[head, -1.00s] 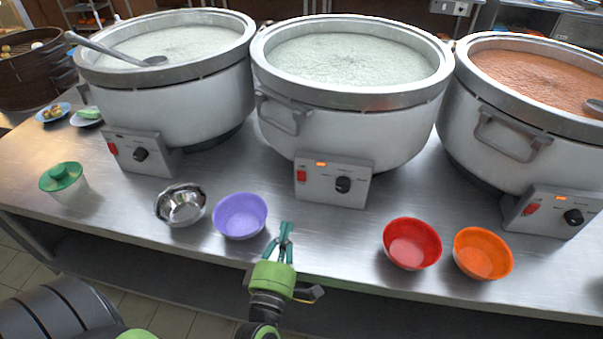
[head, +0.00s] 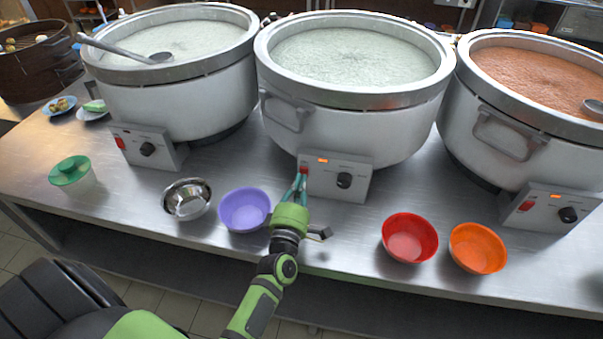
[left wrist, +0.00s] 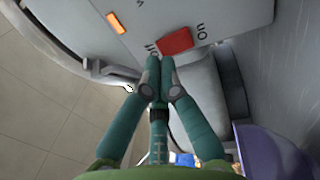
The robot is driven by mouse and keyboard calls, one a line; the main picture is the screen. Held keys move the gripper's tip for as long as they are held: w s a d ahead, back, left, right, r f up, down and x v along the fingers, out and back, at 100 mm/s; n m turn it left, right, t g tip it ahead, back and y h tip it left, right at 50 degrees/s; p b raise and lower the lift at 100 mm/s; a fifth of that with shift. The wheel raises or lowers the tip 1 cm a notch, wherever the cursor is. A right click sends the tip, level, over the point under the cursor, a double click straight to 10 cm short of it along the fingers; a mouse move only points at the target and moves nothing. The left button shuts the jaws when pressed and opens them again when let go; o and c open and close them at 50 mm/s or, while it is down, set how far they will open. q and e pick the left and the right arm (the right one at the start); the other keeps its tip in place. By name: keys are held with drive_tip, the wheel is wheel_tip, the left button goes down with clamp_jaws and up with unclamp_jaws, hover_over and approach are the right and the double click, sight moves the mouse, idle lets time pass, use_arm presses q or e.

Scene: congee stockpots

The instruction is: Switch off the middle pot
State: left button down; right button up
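The middle pot (head: 345,118) is a wide white and steel stockpot of pale congee. Its control box (head: 336,178) has a lit orange lamp (head: 322,160), a black knob (head: 344,181) and a red switch. My left gripper (head: 301,178) is at the switch and partly covers it. In the left wrist view the red switch (left wrist: 175,41) lies just beyond the fingertips (left wrist: 160,62), with "on" lettering beside it. The fingers are closed together with nothing between them. I cannot tell whether they touch the switch. My right gripper is not in view.
A purple bowl (head: 245,210) stands close left of my left gripper, with a steel bowl (head: 187,199) further left. Red (head: 410,238) and orange (head: 478,248) bowls stand to the right. The left pot (head: 180,95) and right pot (head: 520,130) flank the middle one.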

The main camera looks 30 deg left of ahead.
sight(304, 172)
use_arm(q)
drive_tip(key=shift+x, duration=0.85)
drive_tip(key=shift+w, duration=0.15)
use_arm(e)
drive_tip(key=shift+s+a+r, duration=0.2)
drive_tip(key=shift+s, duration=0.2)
use_arm(q)
drive_tip(key=shift+w+a+r, duration=0.15)
drive_tip(key=shift+w+r, duration=0.05)
drive_tip(key=shift+w, duration=0.1)
drive_tip(key=shift+s, duration=0.1)
